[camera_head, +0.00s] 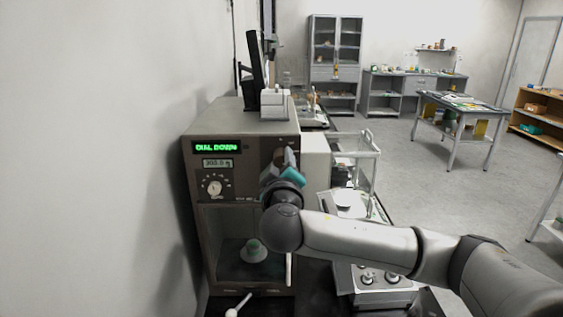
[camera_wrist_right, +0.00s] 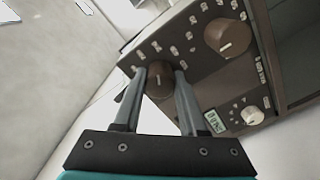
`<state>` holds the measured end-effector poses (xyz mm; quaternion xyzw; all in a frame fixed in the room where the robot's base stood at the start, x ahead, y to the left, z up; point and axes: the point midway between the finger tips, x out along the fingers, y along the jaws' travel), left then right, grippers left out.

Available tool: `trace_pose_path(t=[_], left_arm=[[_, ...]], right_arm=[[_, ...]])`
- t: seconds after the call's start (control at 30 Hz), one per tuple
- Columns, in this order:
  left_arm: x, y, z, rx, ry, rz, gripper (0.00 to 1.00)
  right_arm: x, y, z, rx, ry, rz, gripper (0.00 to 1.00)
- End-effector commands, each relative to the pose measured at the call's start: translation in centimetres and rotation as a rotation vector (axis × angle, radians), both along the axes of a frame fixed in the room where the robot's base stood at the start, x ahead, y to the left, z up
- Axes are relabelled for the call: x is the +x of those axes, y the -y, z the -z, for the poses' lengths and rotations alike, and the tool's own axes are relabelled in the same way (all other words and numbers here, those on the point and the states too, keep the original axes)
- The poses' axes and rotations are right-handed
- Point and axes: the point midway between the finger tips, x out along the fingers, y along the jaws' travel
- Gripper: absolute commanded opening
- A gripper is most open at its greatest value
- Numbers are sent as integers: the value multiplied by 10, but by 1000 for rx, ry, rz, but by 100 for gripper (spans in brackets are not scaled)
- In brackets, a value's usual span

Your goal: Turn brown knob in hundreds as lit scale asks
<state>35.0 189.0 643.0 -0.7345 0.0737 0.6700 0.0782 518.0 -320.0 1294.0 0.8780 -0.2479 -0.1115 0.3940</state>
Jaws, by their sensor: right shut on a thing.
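The brown scale cabinet (camera_head: 245,196) stands in front of me against the left wall. Its lit green sign (camera_head: 215,147) reads "DIAL DOWN". Below it a small readout (camera_head: 217,163) seems to show about 300 g; the digits are blurred. In the right wrist view, my right gripper (camera_wrist_right: 168,82) is shut on a brown knob (camera_wrist_right: 158,84), one finger on each side. A second, larger brown knob (camera_wrist_right: 228,38) sits apart on the same panel. In the head view my right gripper (camera_head: 281,168) is at the panel's right side and hides the held knob.
A pale knob (camera_head: 214,187) sits below the readout. A white box (camera_head: 274,104) and dark screen (camera_head: 255,66) stand on top. A trolley (camera_head: 356,155) is to the right.

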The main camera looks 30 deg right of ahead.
Motion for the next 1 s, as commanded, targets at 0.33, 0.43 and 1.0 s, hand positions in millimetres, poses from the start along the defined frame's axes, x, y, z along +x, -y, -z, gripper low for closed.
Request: trace_pose_path(t=[0.33, 0.43, 1.0], left_arm=[[0, 0, -16, 0, 0, 0, 50], [0, 0, -22, 0, 0, 0, 50], [0, 0, -50, 0, 0, 0, 50]], right_arm=[[0, 0, -2, -167, -106, 1, 0], [0, 0, -2, -237, -149, 0, 0], [0, 0, -2, -539, -332, 0, 0]])
